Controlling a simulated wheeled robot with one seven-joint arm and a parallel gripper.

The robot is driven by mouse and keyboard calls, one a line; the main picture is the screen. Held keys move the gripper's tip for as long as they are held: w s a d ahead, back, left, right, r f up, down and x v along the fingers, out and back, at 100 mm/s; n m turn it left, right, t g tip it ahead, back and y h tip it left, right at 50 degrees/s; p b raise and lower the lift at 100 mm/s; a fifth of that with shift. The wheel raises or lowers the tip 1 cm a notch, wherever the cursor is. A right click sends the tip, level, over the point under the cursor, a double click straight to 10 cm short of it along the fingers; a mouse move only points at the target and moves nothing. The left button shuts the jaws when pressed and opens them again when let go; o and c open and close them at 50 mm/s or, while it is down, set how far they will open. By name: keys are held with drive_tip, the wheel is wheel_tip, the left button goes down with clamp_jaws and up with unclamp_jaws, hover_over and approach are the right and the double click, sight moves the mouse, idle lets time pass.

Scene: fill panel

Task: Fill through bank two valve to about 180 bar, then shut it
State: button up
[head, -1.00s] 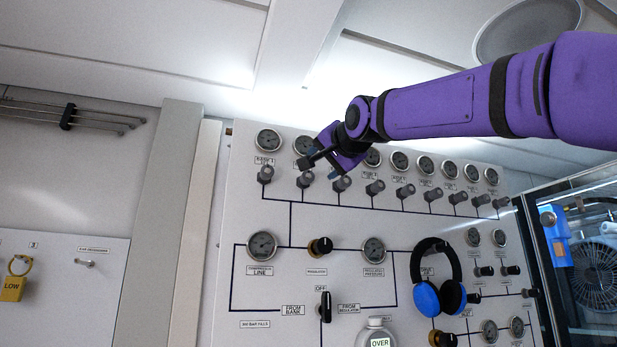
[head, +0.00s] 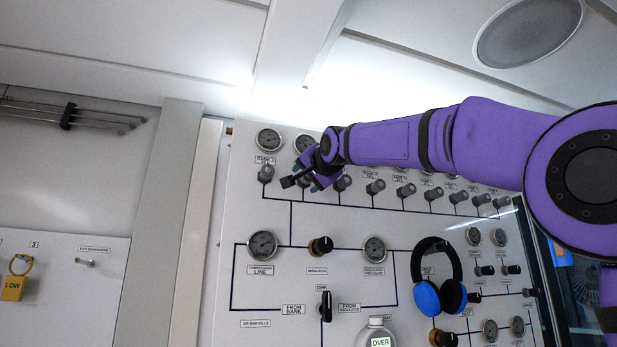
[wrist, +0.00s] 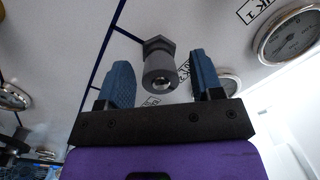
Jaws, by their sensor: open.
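My gripper (head: 308,182) is in front of the second knob of the upper row in the head view and hides it. In the wrist view my gripper (wrist: 165,85) is open, its blue fingers either side of a grey knob, the bank two valve (wrist: 160,70), with visible gaps. The bank two gauge (head: 303,144) is partly hidden behind my gripper, and its needle is too small to read. In the wrist view this gauge (wrist: 231,83) is mostly behind a finger. The bank one valve (head: 266,173) stands clear to the left.
The bank one gauge (head: 269,139) is left of the gripper, with several bank knobs to the right.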

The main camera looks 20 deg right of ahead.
drive_tip(key=c, duration=0.9)
drive_tip(key=shift+n, duration=0.3)
